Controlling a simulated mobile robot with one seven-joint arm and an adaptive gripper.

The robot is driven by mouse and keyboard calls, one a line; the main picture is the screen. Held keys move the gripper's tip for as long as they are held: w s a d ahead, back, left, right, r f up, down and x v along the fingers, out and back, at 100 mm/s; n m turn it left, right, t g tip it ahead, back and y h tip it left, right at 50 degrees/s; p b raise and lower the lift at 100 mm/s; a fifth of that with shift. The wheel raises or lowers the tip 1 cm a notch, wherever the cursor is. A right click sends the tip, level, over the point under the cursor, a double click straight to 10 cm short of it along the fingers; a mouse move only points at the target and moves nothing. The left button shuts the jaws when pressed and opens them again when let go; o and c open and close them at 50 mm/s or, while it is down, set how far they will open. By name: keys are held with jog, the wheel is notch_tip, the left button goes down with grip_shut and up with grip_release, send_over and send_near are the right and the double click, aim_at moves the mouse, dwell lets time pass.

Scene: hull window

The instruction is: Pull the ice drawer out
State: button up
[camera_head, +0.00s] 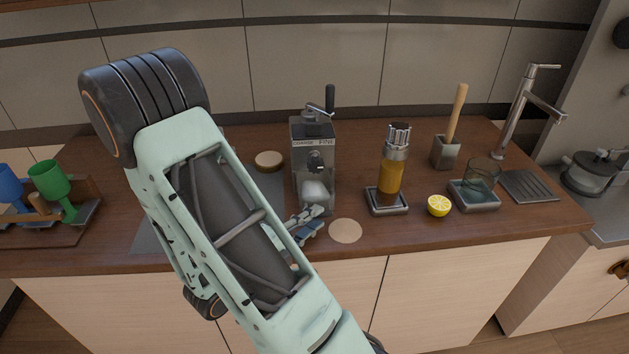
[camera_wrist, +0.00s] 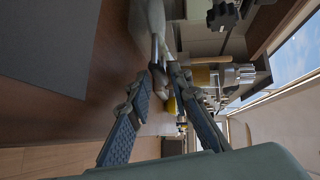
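The grey ice crusher (camera_head: 313,140), with a crank on top and a "COARSE FINE" label, stands upright on the wooden counter. A pale, glassy part low on its front (camera_head: 314,191) appears to be the ice drawer; how far in it sits is hard to tell. My gripper (camera_head: 310,220) is low in front of the crusher, close to this part. In the wrist view my gripper (camera_wrist: 158,78) has its two fingers apart, with a small greyish thing showing between or beyond the tips. Contact with the drawer cannot be made out.
A round tan coaster (camera_head: 345,231) lies right of my gripper. Further right are an amber bottle (camera_head: 391,175) on a tray, a half lemon (camera_head: 438,206) and a glass (camera_head: 482,178). Green and blue cups (camera_head: 51,180) stand far left.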

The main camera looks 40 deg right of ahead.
jog(key=shift+p+v, duration=0.7)
jog(key=shift+v, duration=1.35)
